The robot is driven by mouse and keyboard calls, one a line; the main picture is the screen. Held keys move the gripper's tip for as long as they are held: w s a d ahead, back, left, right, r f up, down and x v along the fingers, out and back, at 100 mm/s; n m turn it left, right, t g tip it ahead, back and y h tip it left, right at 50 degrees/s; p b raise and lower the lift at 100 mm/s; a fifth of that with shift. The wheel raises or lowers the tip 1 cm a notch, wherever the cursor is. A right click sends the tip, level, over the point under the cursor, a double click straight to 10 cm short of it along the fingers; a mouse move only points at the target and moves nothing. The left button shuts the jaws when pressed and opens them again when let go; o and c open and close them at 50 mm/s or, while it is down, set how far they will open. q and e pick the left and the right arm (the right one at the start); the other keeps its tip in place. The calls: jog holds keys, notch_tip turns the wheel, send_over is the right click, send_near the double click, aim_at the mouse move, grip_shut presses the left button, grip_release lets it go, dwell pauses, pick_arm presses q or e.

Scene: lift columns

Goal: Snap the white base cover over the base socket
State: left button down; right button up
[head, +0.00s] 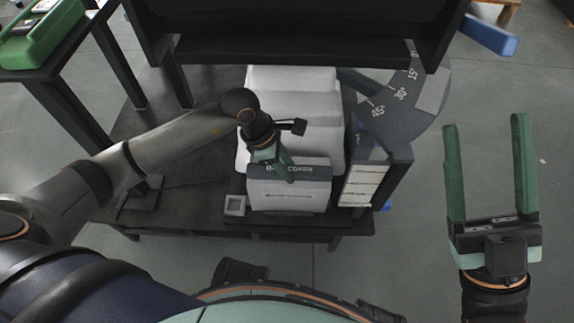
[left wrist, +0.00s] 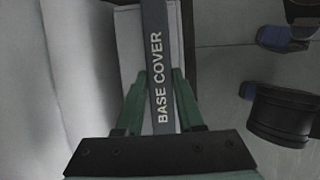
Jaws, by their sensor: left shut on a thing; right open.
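A box-like piece (head: 288,197) with a pale front and a dark top strip lettered "BASE COVER" stands at the front of the dark table. My left gripper (head: 288,176) reaches down onto its top edge. In the left wrist view the lettered strip (left wrist: 158,35) runs between the green fingers of my left gripper (left wrist: 161,75), which are shut on it. Whether the white cover is this piece or lies inside it, I cannot tell. My right gripper (head: 485,124) is open and empty, beyond the table's right side. I cannot identify the base socket with certainty.
A small pale square frame (head: 235,205) lies left of the lettered piece. A large white stepped form (head: 292,92) stands behind it. A rack with pale labels (head: 362,185) is close on the right. A dark overhead panel (head: 310,30) spans the back.

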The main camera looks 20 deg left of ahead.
pick_arm(q)
jog(key=shift+f, duration=0.1)
dwell(0.5)
jog(key=shift+c, duration=2.2)
grip_release()
jog(key=shift+o, duration=0.2)
jog(key=o, duration=0.4)
jog(key=shift+a+r+p, duration=0.15)
jog(key=shift+r+p, duration=0.3)
jog(key=shift+r, duration=0.1)
jog(key=shift+p+v, duration=2.65)
jog(key=shift+v, duration=1.05)
jog(key=shift+s+a, duration=0.1)
